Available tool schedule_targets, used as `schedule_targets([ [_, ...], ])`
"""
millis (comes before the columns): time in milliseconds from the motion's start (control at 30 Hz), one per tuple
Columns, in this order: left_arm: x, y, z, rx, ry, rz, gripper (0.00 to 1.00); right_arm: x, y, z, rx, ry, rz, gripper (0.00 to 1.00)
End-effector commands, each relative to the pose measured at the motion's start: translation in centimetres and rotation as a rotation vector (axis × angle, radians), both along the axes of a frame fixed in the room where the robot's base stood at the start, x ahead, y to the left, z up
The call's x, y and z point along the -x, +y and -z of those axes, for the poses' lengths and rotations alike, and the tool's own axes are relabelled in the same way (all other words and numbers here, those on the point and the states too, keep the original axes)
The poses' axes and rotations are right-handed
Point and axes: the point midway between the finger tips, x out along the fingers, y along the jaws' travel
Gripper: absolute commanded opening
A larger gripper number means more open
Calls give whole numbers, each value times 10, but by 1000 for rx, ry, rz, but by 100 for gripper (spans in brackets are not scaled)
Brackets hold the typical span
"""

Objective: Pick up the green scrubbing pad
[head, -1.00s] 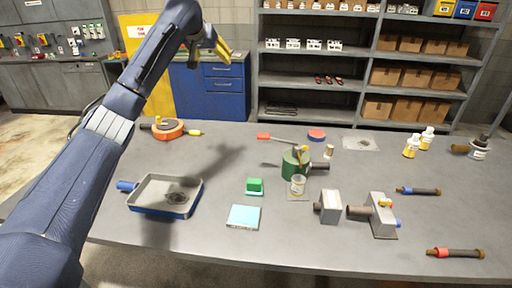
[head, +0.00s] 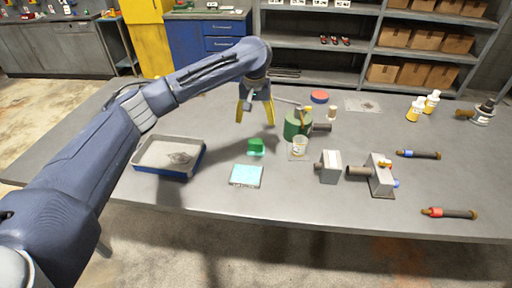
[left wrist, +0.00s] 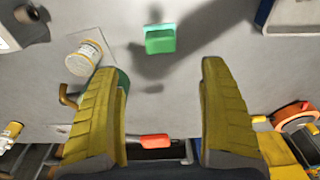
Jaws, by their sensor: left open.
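The green scrubbing pad (head: 256,146) is a small bright green block on the grey table, left of a dark green round container (head: 297,124). It also shows in the left wrist view (left wrist: 160,39), at the top centre, beyond the fingertips. My left gripper (head: 255,119) points down above the table, behind the pad and clear of it. Its yellow fingers are wide apart with nothing between them; they also show in the left wrist view (left wrist: 158,80). My right gripper is not in these views.
A pale cyan pad (head: 246,175) lies in front of the green pad. A grey tray with a blue side (head: 160,174) stands to the left. A white cup (head: 299,147), a grey block (head: 329,167) and several tools stand to the right. The front table edge is clear.

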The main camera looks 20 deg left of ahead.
Motion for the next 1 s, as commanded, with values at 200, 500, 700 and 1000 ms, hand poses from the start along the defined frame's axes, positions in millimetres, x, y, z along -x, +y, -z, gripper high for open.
schedule_targets([
  [200,-3,1,37,2,4,-2,78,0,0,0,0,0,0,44],
  [500,-9,2,74,0,0,-1,78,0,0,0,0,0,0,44],
  [700,-10,2,81,0,-1,0,78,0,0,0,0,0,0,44],
  [1000,-12,2,111,2,2,-2,78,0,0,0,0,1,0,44],
])
